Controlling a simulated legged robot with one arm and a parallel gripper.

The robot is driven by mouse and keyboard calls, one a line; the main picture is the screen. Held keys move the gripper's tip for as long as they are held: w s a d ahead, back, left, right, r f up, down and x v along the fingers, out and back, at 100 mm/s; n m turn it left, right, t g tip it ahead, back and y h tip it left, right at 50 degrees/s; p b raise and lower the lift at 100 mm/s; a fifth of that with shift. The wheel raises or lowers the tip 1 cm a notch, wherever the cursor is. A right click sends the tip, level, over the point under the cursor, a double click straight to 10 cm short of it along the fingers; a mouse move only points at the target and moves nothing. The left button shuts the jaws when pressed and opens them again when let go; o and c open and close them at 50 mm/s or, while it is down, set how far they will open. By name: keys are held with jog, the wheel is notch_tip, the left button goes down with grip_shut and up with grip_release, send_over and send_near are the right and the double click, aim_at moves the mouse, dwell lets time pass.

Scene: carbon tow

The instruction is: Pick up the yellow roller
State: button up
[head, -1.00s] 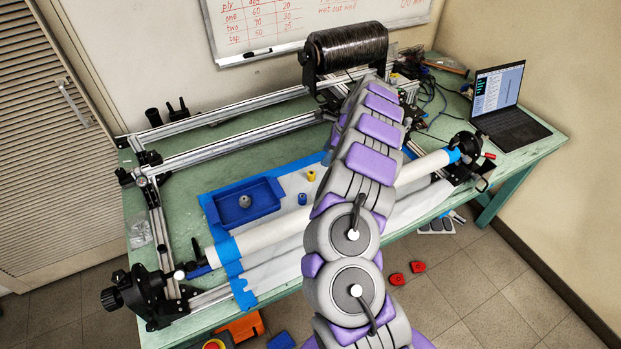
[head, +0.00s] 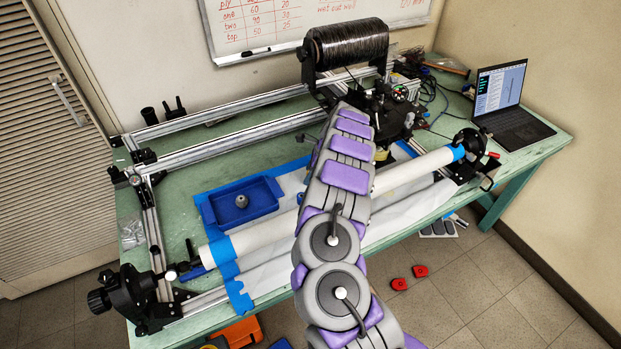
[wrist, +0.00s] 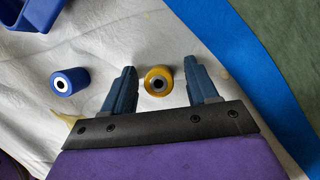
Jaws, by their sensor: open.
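The yellow roller (wrist: 159,80) is in the wrist view, a short cylinder with a dark-rimmed hole facing the camera. It lies on the white cloth. My gripper (wrist: 162,82) is open, with one blue-grey finger on each side of the roller. There are gaps between the fingers and the roller; I cannot tell how far below the fingertips it lies. In the head view my arm hides both the roller and my gripper.
A blue roller (wrist: 70,82) lies left of my gripper. A blue tray (head: 262,212) holding a grey piece sits on the green table (head: 200,182). A long white tube (head: 420,171) crosses the table's front. A black spool (head: 350,45) stands behind my arm.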

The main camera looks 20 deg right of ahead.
jog(key=shift+c, duration=0.2)
jog(key=c, duration=1)
jog(key=shift+r, duration=0.1)
